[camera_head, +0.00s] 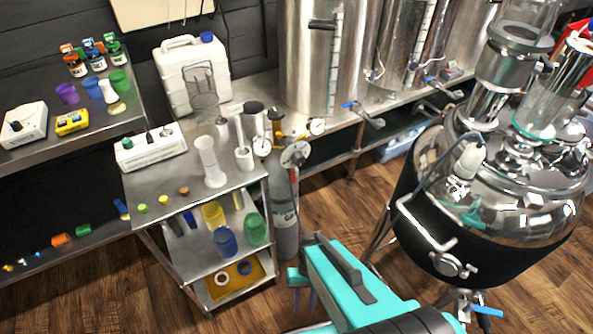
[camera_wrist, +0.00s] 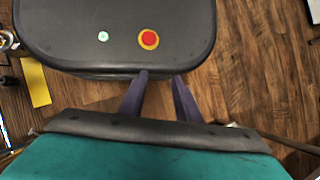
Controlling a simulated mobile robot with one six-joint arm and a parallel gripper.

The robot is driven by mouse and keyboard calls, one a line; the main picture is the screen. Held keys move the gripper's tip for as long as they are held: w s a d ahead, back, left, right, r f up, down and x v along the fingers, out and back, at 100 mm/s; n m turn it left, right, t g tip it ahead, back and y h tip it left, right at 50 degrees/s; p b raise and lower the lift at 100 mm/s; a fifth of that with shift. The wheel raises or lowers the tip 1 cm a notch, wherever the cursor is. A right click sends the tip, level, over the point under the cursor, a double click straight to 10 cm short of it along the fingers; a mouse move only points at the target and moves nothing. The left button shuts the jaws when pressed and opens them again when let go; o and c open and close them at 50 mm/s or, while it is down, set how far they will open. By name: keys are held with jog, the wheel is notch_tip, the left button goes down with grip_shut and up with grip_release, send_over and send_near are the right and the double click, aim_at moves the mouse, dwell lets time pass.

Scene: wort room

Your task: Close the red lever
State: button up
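I cannot make out a red lever in either view. A red object (camera_head: 577,28) shows at the top right edge of the head view, partly hidden behind glass vessels; I cannot tell what it is. My teal gripper hangs low over the floor in the head view, between the steel cart and the large kettle. In the wrist view my gripper (camera_wrist: 161,76) has its two purple fingers apart with nothing between them. The valve handles I can see are blue: two on the tank taps (camera_head: 350,104) (camera_head: 430,80) and one under the kettle (camera_head: 487,311).
A steel cart (camera_head: 150,186) with cups and instruments stands left of my gripper, a grey gas cylinder (camera_head: 285,210) beside it. The big kettle (camera_head: 510,200) stands close on the right. Steel tanks (camera_head: 325,60) line the back bench. Wooden floor (camera_head: 335,195) is free between them.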

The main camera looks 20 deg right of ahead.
jog(key=d+r+h+p, duration=0.1)
jog(key=d+r+p, duration=0.1)
jog(key=r+p, duration=0.7)
jog(key=s+d+r+n+h+p, duration=0.1)
jog(key=d+r+p, duration=0.2)
jog(key=r+p, duration=0.6)
jog(key=shift+s+p, duration=0.25)
jog(key=shift+p, duration=0.2)
